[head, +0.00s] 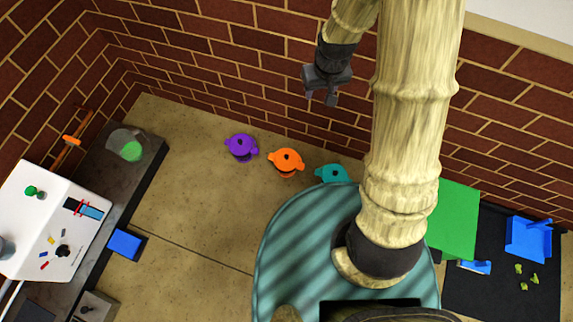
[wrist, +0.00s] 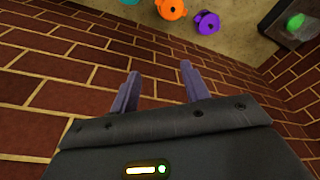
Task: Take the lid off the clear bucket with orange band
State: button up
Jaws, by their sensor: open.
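The orange-topped bucket (head: 286,160) stands on the floor by the brick wall, in the middle of a row of three. Its orange lid has side tabs and a dark knob in the middle; the lid hides most of the body. It also shows at the top edge of the wrist view (wrist: 171,8), partly cut off. My gripper (head: 320,99) is in front of the brick wall, apart from the bucket, above and right of it in the head view. In the wrist view its two fingers (wrist: 159,72) are spread with nothing between them.
A purple-lidded bucket (head: 241,146) stands to the left, and a teal-lidded one (head: 332,173) to the right, partly hidden by my body. A dark bench (head: 142,170) and white table (head: 45,210) are at left. A green box (head: 453,215) is at right.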

jog(key=w+a+f+b, duration=0.1)
jog(key=a+f+b, duration=0.1)
jog(key=f+b, duration=0.5)
jog(key=w+a+f+n+b, duration=0.1)
jog(key=f+b, duration=0.6)
jog(key=f, duration=1.1)
jog(key=w+a+f+n+b, duration=0.1)
jog(key=w+a+f+b, duration=0.2)
jog(key=f+b, duration=0.5)
notch_tip(320, 180, down, 5)
jog(key=shift+a+f+g, duration=0.1)
jog(key=shift+a+g, duration=0.2)
jog(key=shift+a, duration=0.2)
jog(key=b, duration=0.8)
send_over(287, 156)
jog(key=f, duration=0.8)
jog(key=d+f, duration=0.1)
jog(key=f, duration=0.3)
jog(key=shift+s, duration=0.35)
jog(key=f+b, duration=0.2)
jog(key=a+f+b, duration=0.1)
jog(key=f+b, duration=0.1)
jog(key=f, duration=0.1)
jog(key=shift+w+f, duration=0.1)
jog(key=shift+w, duration=0.1)
